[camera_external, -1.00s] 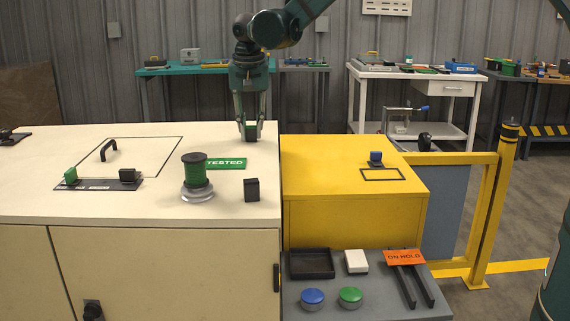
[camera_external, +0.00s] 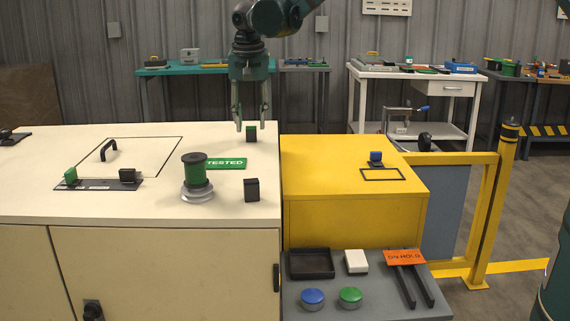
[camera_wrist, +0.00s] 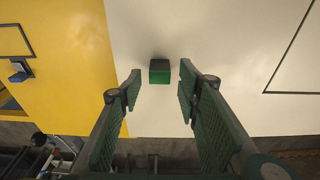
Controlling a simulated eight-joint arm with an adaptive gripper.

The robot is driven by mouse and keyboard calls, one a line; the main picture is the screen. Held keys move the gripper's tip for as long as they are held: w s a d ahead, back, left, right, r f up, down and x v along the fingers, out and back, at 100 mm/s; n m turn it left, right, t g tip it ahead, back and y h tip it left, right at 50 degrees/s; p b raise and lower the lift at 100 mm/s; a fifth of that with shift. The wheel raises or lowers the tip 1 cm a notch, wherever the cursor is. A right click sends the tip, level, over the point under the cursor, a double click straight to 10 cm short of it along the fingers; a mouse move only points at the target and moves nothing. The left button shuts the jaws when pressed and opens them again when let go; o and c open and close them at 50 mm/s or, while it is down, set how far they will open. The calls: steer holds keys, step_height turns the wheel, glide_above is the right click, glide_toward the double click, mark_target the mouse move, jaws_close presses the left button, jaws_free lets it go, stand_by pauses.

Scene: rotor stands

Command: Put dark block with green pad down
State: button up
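The dark block with the green pad (camera_external: 251,133) stands on the cream cabinet top near its back right edge. In the wrist view the block (camera_wrist: 160,71) shows its green face, between and beyond the fingertips. My gripper (camera_external: 251,126) is open and empty just above the block, its fingers spread wide. In the wrist view both fingers of my gripper (camera_wrist: 160,85) are apart with a clear gap to the block on each side.
A green spool (camera_external: 195,172), a green TESTED sign (camera_external: 225,164) and another dark block (camera_external: 252,189) stand on the cream top (camera_external: 100,203). A yellow box (camera_external: 330,160) with a blue-topped part (camera_external: 376,158) adjoins at the right.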

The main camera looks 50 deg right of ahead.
step_height(320, 180, up, 9)
steer(key=s+a, duration=0.1)
stand_by(0.3)
stand_by(0.8)
steer(key=s+d+r+n+t, duration=0.15)
steer(key=s+d+r, duration=0.35)
steer(key=s+r, duration=0.65)
steer(key=s+d+r+n+t, duration=0.1)
steer(key=s+d+r+n, duration=0.25)
steer(key=s+r, duration=0.75)
steer(key=s+d+f+n+t, duration=0.1)
steer(key=s+f, duration=0.1)
steer(key=s, duration=0.8)
steer(key=s+d+f+n+t, duration=0.1)
steer(key=s+d+f, duration=0.1)
steer(key=s, duration=0.8)
steer(key=s+d+f+n+t+y, duration=0.1)
steer(key=s+f, duration=0.3)
steer(key=s, duration=0.6)
steer(key=shift+s+d+n, duration=0.35)
steer(key=shift+d+n, duration=0.05)
steer(key=shift+n, duration=0.1)
